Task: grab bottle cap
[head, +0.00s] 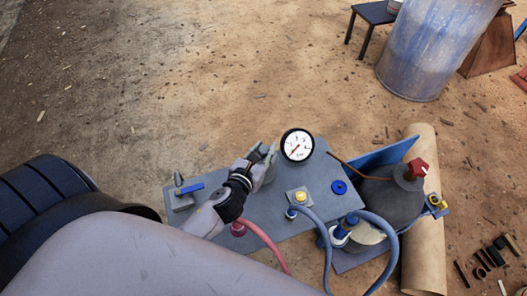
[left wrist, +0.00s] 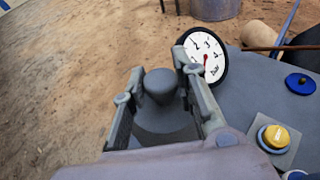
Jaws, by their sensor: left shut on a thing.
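My left gripper (head: 263,157) is over the grey metal table (head: 233,165), left of the round gauge. In the left wrist view its two fingers (left wrist: 160,90) stand on either side of a dark grey piece (left wrist: 160,85) with a rounded knob top and a wider base. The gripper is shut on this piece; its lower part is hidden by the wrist. I cannot tell for sure whether it is the bottle cap. A round blue cap-like disc (head: 339,187) lies on the table, apart from the gripper; it also shows in the left wrist view (left wrist: 300,84). My right gripper is not in view.
The white-faced gauge (head: 297,145) stands close to the gripper. A blue barrel (head: 430,45) stands behind on open dirt.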

